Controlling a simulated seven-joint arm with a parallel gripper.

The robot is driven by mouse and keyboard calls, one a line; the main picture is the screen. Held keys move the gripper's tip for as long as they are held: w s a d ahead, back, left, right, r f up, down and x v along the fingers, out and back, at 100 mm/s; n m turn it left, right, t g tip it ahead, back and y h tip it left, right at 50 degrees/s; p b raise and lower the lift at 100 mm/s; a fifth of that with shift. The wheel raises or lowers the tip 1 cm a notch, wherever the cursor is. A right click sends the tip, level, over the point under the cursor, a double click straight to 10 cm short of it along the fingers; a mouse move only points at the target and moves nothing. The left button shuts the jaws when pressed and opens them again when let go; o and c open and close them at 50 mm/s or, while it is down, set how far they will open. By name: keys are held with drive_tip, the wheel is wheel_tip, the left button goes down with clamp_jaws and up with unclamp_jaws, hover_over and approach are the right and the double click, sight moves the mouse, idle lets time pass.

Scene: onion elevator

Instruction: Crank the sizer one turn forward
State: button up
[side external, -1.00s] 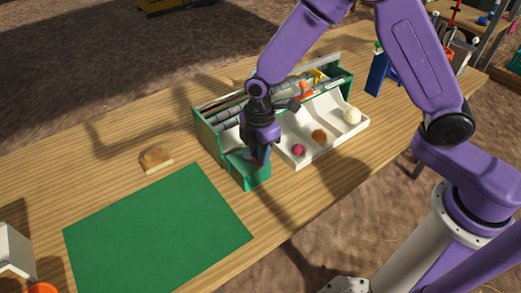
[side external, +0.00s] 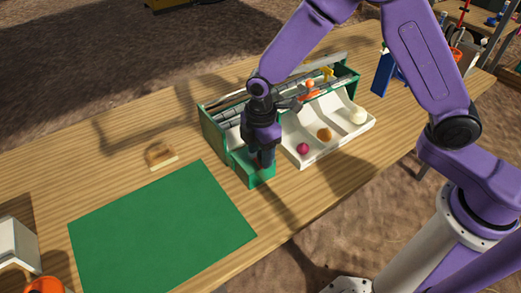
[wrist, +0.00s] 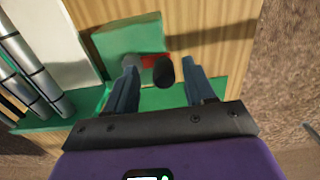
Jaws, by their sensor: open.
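The sizer (side external: 212,134) is a green-framed machine with grey rollers (side external: 228,122) on the table. A green block (side external: 248,175) juts from its near left end. In the wrist view, a crank with a red arm (wrist: 152,60) and a dark round knob (wrist: 164,70) sits by the green block (wrist: 128,38). My gripper (side external: 265,163) points down over that block. In the wrist view my gripper (wrist: 162,82) is open, with one finger on each side of the knob. The knob is hidden in the side view, and I cannot tell whether the fingers touch it.
A white tray (side external: 306,160) in front of the sizer holds a red onion (side external: 302,148), a brown onion (side external: 325,135) and a white onion (side external: 358,116). A green mat (side external: 160,230) and a small wooden piece (side external: 160,155) lie to the left. A blue object (side external: 383,75) stands behind right.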

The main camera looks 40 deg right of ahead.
idle(0.3)
drive_tip(key=shift+r, duration=3.25)
drive_tip(key=shift+s+r, duration=0.1)
drive_tip(key=shift+r, duration=0.1)
drive_tip(key=shift+s+d+r, duration=0.2)
drive_tip(key=shift+s+r, duration=0.1)
drive_tip(key=s+d+r+m, duration=0.2)
drive_tip(key=s+d, duration=0.6)
drive_tip(key=s, duration=0.4)
drive_tip(key=s+d+r+m, duration=0.3)
drive_tip(key=s+d+r, duration=0.2)
drive_tip(key=s+d, duration=0.4)
drive_tip(key=s, duration=0.3)
drive_tip(key=shift+s+d, duration=0.25)
drive_tip(key=shift+s, duration=0.15)
